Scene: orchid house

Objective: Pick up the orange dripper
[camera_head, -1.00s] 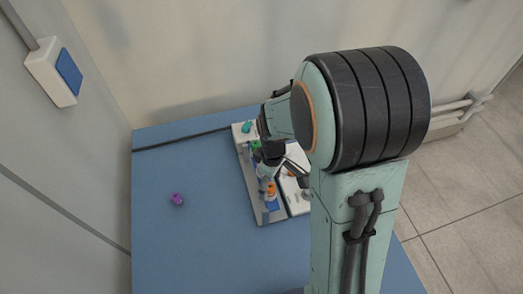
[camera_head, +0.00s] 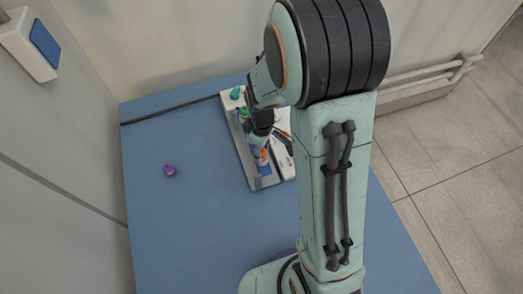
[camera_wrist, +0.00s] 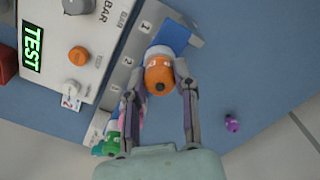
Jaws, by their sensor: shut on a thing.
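The orange dripper (camera_wrist: 158,75) has an orange cap with a dark tip and a pale body. It is at the rack's slot end marked 1 in the wrist view, and my gripper (camera_wrist: 157,82) is shut on it, one finger on each side. In the head view a small bit of the orange dripper (camera_head: 264,156) shows below my gripper (camera_head: 261,130), near the front end of the grey rack (camera_head: 265,183). I cannot tell whether its base is still seated in the rack.
A white panel with a TEST display (camera_wrist: 32,46) and an orange knob (camera_wrist: 78,56) lies beside the rack. Green (camera_wrist: 108,145) and pink items stand along the rack. A purple item (camera_head: 170,170) lies alone on the blue table, clear around it.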

